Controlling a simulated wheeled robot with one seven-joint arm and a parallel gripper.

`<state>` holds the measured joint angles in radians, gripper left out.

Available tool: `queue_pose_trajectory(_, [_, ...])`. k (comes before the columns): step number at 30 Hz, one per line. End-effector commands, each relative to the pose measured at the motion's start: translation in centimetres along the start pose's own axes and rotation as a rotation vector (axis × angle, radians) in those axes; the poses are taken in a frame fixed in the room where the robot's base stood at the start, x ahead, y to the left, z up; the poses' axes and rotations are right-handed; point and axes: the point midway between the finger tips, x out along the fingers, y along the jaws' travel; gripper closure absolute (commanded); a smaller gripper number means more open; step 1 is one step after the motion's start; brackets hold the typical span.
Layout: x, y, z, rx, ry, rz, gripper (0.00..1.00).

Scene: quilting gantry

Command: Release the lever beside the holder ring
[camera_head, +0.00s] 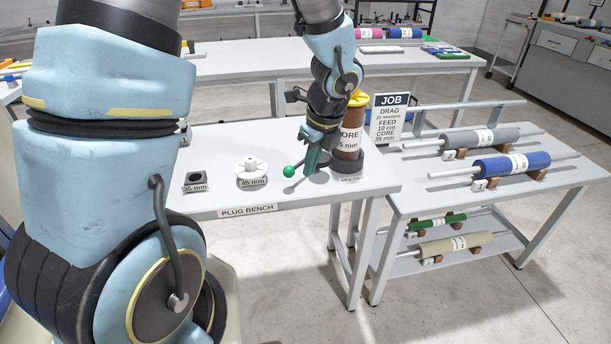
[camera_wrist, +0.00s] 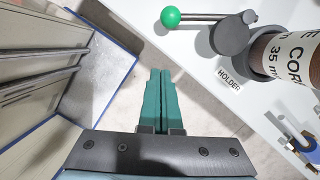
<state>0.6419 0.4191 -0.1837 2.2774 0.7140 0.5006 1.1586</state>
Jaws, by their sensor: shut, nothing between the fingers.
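The lever has a green ball knob (camera_head: 288,171) on a thin metal rod, and the knob also shows in the wrist view (camera_wrist: 170,17). In the wrist view the rod runs right from the knob to a dark round hub (camera_wrist: 230,36) beside the dark holder ring (camera_wrist: 256,66). A brown core tube (camera_head: 347,159) with a white label stands upright in the ring. My gripper (camera_head: 311,170) has teal fingers pressed together and empty. In the wrist view its fingertips (camera_wrist: 160,72) point toward the knob, with a gap between. In the head view my fingers partly cover the lever's rod.
The plug bench (camera_head: 225,150) carries a white 45 mm plug (camera_head: 251,172) and a dark 35 mm block (camera_head: 196,182) left of the lever. A JOB sign (camera_head: 391,118) stands behind the tube. A rack (camera_head: 480,185) of fabric rolls stands right.

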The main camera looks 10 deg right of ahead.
Motion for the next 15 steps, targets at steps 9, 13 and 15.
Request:
queue_pose_trajectory(9, [-3.7, 0.1, 0.0, 0.001, 0.0, 0.0, 1.0])
queue_pose_trajectory(13, [-3.9, 0.1, 0.0, 0.001, 0.0, 0.0, 1.0])
queue_pose_trajectory(15, [-3.9, 0.1, 0.0, 0.001, 0.0, 0.0, 1.0])
